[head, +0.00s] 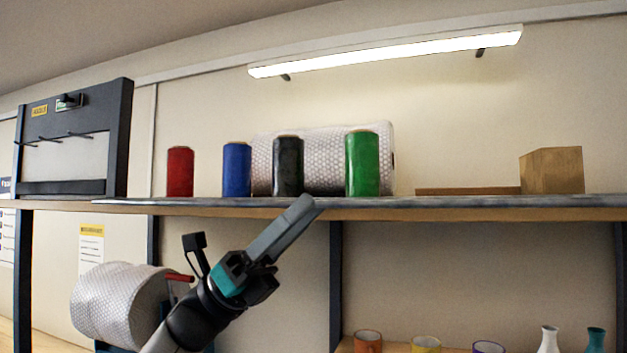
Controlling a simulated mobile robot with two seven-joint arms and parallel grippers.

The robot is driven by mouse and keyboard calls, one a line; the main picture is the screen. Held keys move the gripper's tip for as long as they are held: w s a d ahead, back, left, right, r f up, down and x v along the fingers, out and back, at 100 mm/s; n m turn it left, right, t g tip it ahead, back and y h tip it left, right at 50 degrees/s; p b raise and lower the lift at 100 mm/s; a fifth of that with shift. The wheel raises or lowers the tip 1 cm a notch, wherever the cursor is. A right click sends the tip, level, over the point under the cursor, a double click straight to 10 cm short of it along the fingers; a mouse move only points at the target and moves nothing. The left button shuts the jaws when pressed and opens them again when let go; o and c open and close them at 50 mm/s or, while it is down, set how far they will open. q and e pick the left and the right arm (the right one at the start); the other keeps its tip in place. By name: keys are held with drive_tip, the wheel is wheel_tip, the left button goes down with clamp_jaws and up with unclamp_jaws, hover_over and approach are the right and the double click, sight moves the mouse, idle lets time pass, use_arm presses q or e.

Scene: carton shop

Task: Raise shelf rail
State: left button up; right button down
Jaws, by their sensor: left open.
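A long thin grey rail (470,201) runs along the front edge of the upper shelf. It lies low, about level with the shelf board, and the rolls behind it show almost down to their bases. My left gripper (299,211) reaches up from below, its long grey fingers tilted up to the right. The fingertips overlap the shelf's front edge in the picture, below the black and green rolls. Whether they touch the rail I cannot tell. The gripper is open, with nothing seen between the fingers, which nearly line up in this view. My right gripper is not in view.
On the shelf stand red (180,172), blue (237,169), black (288,166) and green (362,164) rolls, with bubble wrap (325,150) behind. A cardboard box (552,171) stands at right. Mugs (425,344) and vases sit below. A bubble wrap roll (115,305) hangs at lower left.

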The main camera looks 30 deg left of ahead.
use_arm(q)
drive_tip(key=shift+p+x, duration=0.45)
drive_tip(key=shift+x, duration=0.7)
drive_tip(key=shift+c, duration=0.2)
clamp_jaws()
